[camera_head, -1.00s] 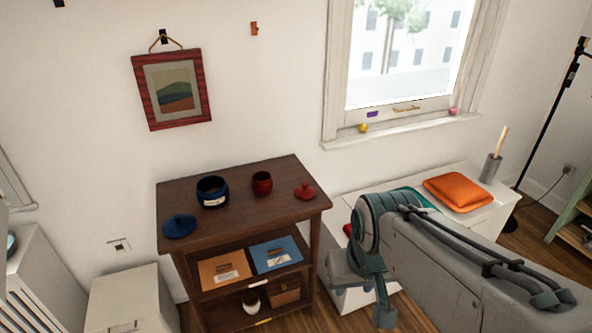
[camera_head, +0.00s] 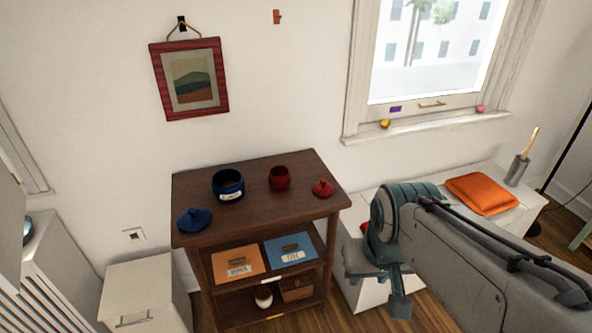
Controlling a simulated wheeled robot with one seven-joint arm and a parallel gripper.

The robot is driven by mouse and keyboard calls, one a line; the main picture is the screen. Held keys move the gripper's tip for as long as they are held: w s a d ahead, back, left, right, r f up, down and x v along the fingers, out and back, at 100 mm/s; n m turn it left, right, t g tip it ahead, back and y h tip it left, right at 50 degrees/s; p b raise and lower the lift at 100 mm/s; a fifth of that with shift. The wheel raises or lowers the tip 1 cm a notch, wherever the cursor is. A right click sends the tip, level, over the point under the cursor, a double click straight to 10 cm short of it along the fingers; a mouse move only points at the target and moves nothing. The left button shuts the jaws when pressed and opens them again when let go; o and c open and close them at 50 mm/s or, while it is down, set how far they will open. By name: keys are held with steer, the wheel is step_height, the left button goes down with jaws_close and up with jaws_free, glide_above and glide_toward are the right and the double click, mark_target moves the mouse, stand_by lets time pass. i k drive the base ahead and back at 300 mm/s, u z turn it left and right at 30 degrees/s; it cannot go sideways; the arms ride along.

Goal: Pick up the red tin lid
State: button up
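The red tin lid (camera_head: 322,188), with a small knob on top, lies near the right end of the dark wooden shelf top (camera_head: 262,206). The open red tin (camera_head: 279,178) stands just left of it, apart from it. My gripper (camera_head: 383,284) is to the right of the shelf and lower in the picture, clear of the lid. It is seen from behind, so its finger gap is unclear. I see nothing held in it.
A blue pot (camera_head: 228,185) and blue lid (camera_head: 194,219) share the shelf top. Orange and blue boxes (camera_head: 290,248) sit below. A white bench (camera_head: 510,214) with an orange cushion (camera_head: 482,193) stands right, under the window. A white cabinet (camera_head: 150,296) stands left.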

mark_target(323, 187)
steer(key=u, duration=0.15)
steer(key=i, duration=1)
steer(key=z, duration=0.25)
